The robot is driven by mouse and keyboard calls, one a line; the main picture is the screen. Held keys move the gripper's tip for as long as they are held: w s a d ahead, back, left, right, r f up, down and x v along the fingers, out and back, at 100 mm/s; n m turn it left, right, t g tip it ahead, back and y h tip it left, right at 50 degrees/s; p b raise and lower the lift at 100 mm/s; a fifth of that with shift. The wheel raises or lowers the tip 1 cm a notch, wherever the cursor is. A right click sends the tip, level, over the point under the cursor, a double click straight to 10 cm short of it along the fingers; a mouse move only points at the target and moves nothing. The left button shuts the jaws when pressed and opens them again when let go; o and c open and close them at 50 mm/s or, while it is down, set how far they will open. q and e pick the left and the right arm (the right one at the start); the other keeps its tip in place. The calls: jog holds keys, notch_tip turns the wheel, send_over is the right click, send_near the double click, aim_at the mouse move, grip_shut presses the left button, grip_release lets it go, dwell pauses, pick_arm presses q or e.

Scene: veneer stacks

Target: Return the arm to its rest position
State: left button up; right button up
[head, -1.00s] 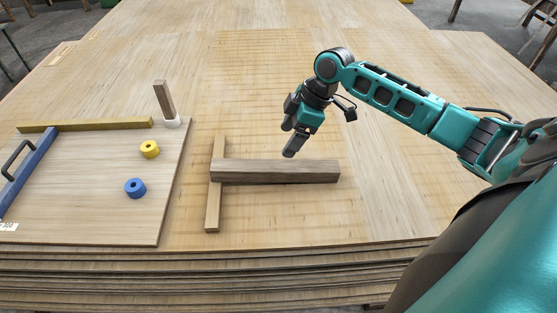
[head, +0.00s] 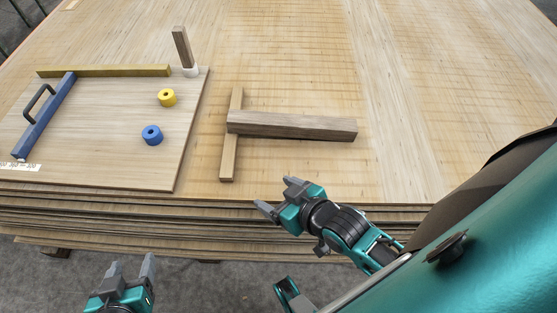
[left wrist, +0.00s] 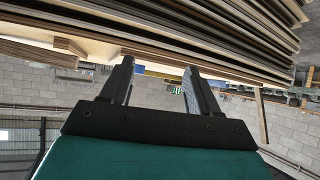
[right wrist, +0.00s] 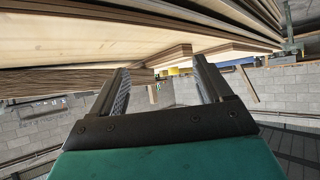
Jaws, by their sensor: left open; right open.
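My right gripper (head: 278,196) is in the head view at the front edge of the veneer stack, with its jaws apart and nothing between them. Its open fingers also show in the right wrist view (right wrist: 160,88), with the stack's layered edges beyond. My left gripper (head: 131,270) is at the bottom left of the head view, in front of the stack and over the grey floor, open and empty. Its open fingers show in the left wrist view (left wrist: 160,82). A dark wooden beam (head: 295,125) lies across a lighter wooden strip (head: 230,155) on the stack, apart from both grippers.
The veneer stack (head: 400,150) has its front edge close to both grippers.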

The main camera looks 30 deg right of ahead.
jog(key=r+p, duration=0.1)
jog(key=p, duration=0.1)
jog(key=d+r+p, duration=0.1)
jog(key=r+p, duration=0.1)
jog(key=p, duration=0.1)
jog(key=shift+s+d+r+h+p, duration=0.2)
jog(key=shift+s+r+h+p, duration=0.05)
jog(key=shift+s+h+p, duration=0.1)
dwell(0.7)
